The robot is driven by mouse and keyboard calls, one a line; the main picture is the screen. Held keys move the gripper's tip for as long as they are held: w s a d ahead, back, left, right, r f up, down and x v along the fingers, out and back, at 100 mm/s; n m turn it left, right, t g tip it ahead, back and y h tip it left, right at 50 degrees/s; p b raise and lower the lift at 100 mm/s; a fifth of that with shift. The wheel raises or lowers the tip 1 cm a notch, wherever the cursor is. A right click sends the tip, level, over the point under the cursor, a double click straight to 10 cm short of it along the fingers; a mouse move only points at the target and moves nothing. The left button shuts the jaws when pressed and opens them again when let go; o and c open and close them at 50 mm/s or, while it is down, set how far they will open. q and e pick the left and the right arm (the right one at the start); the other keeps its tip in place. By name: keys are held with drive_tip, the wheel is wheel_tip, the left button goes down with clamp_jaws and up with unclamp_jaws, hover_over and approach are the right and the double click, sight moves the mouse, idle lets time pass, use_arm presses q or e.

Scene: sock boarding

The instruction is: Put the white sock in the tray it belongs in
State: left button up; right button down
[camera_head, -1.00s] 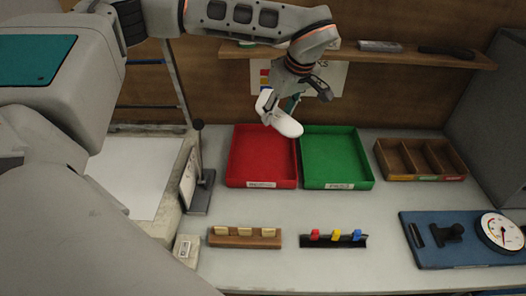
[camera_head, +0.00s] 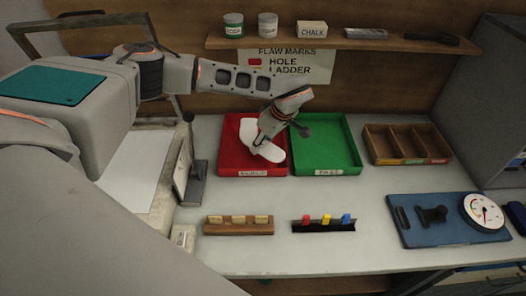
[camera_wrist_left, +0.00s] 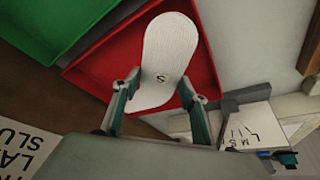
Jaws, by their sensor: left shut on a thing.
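The white sock (camera_head: 250,133) is flat and pale and hangs over the red tray (camera_head: 228,158). My left gripper (camera_head: 270,132) is shut on it near one end. In the left wrist view the sock (camera_wrist_left: 170,45) shows a dark letter S and sits between the two fingers (camera_wrist_left: 160,92), with the red tray (camera_wrist_left: 100,70) behind it. I cannot tell whether the sock touches the tray floor. The green tray (camera_head: 345,160), labelled PASS, stands directly right of the red one and looks empty. The red tray's label is too blurred to read. My right gripper is not in view.
A wooden divided box (camera_head: 407,145) stands right of the trays. A clip rack (camera_head: 323,225), a wooden block holder (camera_head: 238,226) and a blue board with a dial (camera_head: 450,228) lie nearer. A flaw marks chart (camera_head: 285,65) hangs behind, under a shelf (camera_head: 340,43).

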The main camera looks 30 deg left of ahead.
sight(263, 159)
use_arm(q)
drive_tip(key=shift+f, duration=2.6)
drive_tip(key=shift+f, duration=0.1)
drive_tip(key=o, duration=0.9)
drive_tip(key=shift+c, duration=0.2)
drive_tip(key=b+v, duration=0.1)
drive_tip(key=v, duration=1.1)
drive_tip(key=shift+s, duration=0.15)
